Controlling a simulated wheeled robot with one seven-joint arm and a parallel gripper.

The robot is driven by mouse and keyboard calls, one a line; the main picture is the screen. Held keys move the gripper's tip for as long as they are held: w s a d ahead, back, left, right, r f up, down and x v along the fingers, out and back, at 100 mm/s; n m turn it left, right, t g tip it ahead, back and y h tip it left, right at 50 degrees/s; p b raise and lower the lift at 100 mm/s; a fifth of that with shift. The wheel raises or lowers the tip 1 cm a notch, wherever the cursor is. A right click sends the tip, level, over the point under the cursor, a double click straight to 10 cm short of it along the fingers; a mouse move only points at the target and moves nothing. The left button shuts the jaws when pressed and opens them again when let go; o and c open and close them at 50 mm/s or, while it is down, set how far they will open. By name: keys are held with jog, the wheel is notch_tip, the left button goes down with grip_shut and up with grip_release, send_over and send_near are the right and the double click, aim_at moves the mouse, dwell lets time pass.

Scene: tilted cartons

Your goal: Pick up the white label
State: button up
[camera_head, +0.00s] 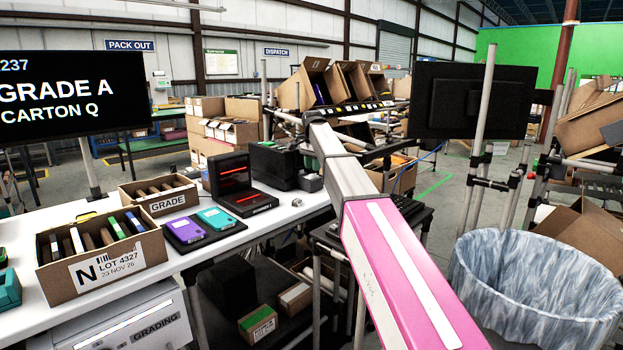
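Several white labels show, and I cannot tell which one the task means. The largest white label (107,267) reads "N LOT 4327 23 NOV 26" and is on the front of an open carton (62,287) on the left of the table. A smaller white label (168,202) reads "GRADE" and is on another open carton (190,196) behind it. A small pale label (263,329) is on a box below the table. My pink and grey arm runs from the lower right to the middle; I cannot make out a gripper at its far end.
The white table (235,243) holds purple and teal devices (200,226) and a black unit with red lines (238,190). A monitor (70,93) stands at left. A lined bin (537,290) is at lower right. Tilted cartons (312,86) stand on a rack behind.

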notch_tip(320, 180, down, 4)
jog(key=shift+r, duration=0.2)
grip_shut()
jog(key=shift+r, duration=0.1)
